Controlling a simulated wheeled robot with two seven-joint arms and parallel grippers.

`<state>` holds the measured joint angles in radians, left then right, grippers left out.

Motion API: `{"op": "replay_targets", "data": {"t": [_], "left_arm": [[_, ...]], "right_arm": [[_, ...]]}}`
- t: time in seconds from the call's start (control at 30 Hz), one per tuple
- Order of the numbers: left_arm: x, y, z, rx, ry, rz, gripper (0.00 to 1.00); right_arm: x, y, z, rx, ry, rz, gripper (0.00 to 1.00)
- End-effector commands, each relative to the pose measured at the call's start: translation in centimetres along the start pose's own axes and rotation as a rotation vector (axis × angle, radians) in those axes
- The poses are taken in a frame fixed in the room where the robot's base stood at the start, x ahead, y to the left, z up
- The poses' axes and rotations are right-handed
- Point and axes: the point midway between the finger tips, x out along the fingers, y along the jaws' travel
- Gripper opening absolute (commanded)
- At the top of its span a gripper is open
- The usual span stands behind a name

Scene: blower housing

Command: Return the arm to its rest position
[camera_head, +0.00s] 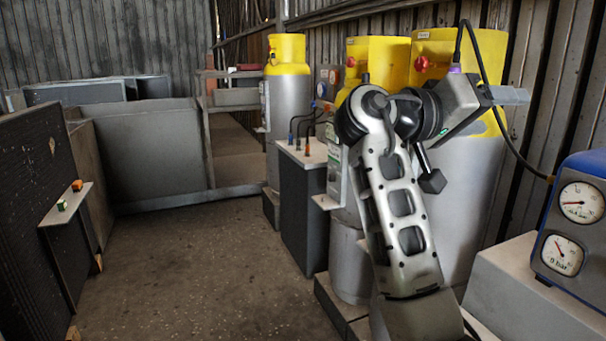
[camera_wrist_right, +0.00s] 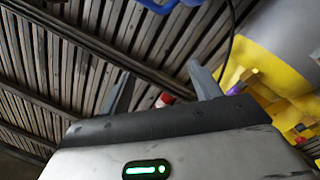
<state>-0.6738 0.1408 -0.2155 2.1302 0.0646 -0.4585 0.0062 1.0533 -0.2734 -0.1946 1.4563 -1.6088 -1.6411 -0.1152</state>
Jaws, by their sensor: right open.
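My right arm (camera_head: 400,215) rises from the bottom of the head view and bends at the top. My right gripper (camera_head: 510,95) points to the right there, high in front of the yellow-topped grey cylinders (camera_head: 462,155). In the right wrist view its two fingers (camera_wrist_right: 163,84) stand apart, with nothing held between them. A small red thing shows behind the gap between the fingers, in the background. My left gripper is not in view.
A blue gauge unit (camera_head: 572,232) stands on a pale block (camera_head: 530,290) at the right. A black cable (camera_head: 492,90) hangs close to the right gripper. A dark cabinet (camera_head: 304,205) stands left of the arm. Open floor (camera_head: 200,270) lies left of the cabinet.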

Motion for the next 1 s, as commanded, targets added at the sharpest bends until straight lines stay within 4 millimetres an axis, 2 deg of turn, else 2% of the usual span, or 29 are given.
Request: {"op": "replay_targets", "data": {"t": [0.27, 0.4, 0.57, 0.77, 1.0], "left_arm": [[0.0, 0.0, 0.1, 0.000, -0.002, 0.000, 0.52], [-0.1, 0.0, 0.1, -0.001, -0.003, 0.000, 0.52], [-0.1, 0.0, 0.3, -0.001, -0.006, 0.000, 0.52], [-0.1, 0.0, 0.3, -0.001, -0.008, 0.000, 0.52], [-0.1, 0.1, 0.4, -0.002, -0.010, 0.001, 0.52]], "right_arm": [[7.6, -3.8, 6.9, -0.209, -0.087, 0.160, 0.63], [12.5, -5.0, 12.0, -0.355, -0.134, 0.276, 0.63], [17.5, -4.8, 17.6, -0.511, -0.172, 0.406, 0.63], [22.5, -3.0, 23.3, -0.686, -0.196, 0.561, 0.63], [24.9, -11.3, 22.3, -0.643, -0.017, 0.119, 0.63]]}}
